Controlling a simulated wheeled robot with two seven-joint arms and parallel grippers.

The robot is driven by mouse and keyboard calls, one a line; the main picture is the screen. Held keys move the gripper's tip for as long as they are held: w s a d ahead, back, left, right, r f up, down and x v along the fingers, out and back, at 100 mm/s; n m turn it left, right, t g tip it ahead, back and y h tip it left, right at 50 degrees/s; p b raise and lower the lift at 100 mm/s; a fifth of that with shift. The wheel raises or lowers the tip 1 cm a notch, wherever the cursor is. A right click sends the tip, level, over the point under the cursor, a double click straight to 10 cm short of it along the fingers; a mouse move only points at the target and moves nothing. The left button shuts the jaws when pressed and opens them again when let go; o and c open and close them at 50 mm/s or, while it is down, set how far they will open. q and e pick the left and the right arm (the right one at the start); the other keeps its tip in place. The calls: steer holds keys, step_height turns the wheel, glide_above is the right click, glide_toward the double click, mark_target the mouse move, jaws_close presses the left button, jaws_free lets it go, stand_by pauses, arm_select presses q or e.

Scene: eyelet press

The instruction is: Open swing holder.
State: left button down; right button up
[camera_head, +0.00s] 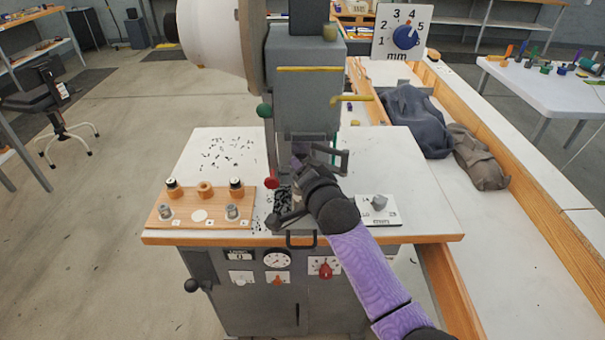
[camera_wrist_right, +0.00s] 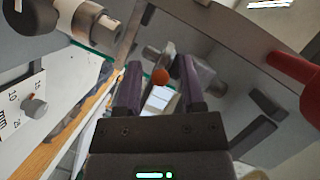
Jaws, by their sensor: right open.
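The grey eyelet press (camera_head: 305,95) stands on the white-topped bench. My right gripper (camera_head: 301,158) reaches into the space under the press head, its fingers mostly hidden by my wrist. In the right wrist view the right gripper (camera_wrist_right: 160,70) is open, with its two purple fingers apart. A grey open bracket (camera_head: 330,157) sticks out right of the press throat. I cannot tell for sure which part is the swing holder. My left gripper is not in view.
A red knob (camera_head: 271,183) and a green knob (camera_head: 264,110) are left of the throat. A wooden block (camera_head: 200,210) with dies stands on the bench at left. A small dial plate (camera_head: 378,209) is at right. Loose dark bits lie at back left.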

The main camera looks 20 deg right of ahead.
jaws_close()
stand_by(0.9)
stand_by(0.4)
